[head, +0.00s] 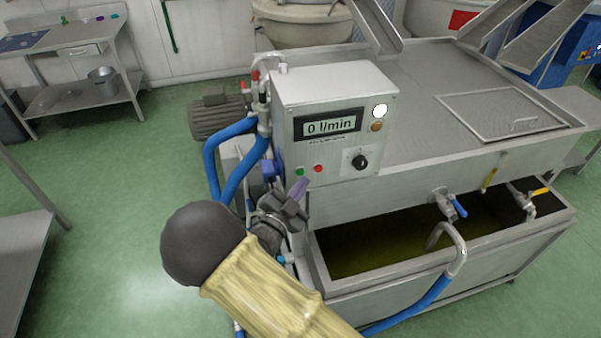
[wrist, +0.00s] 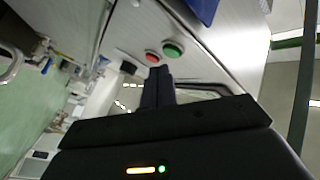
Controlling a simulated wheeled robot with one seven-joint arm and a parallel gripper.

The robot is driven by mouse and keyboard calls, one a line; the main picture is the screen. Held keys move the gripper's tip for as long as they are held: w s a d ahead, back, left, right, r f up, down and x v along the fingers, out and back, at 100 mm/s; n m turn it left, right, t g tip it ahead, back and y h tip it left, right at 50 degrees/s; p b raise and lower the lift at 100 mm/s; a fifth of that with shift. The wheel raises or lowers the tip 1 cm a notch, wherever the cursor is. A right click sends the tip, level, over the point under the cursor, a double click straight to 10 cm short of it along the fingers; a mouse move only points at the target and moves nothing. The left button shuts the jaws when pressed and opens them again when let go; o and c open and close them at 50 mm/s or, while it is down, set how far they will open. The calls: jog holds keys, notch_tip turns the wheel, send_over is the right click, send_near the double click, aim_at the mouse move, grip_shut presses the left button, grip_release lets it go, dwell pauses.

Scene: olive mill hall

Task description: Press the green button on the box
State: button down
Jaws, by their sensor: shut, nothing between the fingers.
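The box (head: 334,92) is a light grey metal control box with a display reading "0 l/min". The green button (head: 299,172) sits low on its front at the left, beside a red button (head: 318,168). In the wrist view the green button (wrist: 174,50) and red button (wrist: 152,56) show just beyond my fingertips. My gripper (head: 299,187) is shut and empty, just below the green button in the head view. In the wrist view its dark fingers (wrist: 160,71) point toward the two buttons. I cannot tell the exact gap; no contact is visible.
A black knob (head: 359,161), a white lamp (head: 380,110) and an amber one (head: 376,126) are also on the box front. Blue hoses (head: 212,165) run at its left. A steel tank (head: 480,235) with olive-coloured liquid and valves lies below right.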

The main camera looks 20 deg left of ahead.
jog(key=shift+w+a+b, duration=0.2)
jog(key=shift+w+b, duration=0.1)
jog(key=shift+w, duration=0.05)
jog(key=shift+w+a, duration=0.2)
jog(key=shift+w, duration=0.1)
dwell(0.9)
jog(key=shift+s, duration=0.1)
jog(key=shift+s+d+b, duration=0.4)
jog(key=shift+s, duration=0.15)
jog(key=shift+s, duration=0.1)
jog(key=s+d, duration=0.1)
jog(key=s, duration=0.1)
jog(key=s+d+b, duration=0.1)
jog(key=s, duration=0.1)
jog(key=shift+d, duration=0.35)
dwell(0.4)
dwell(0.5)
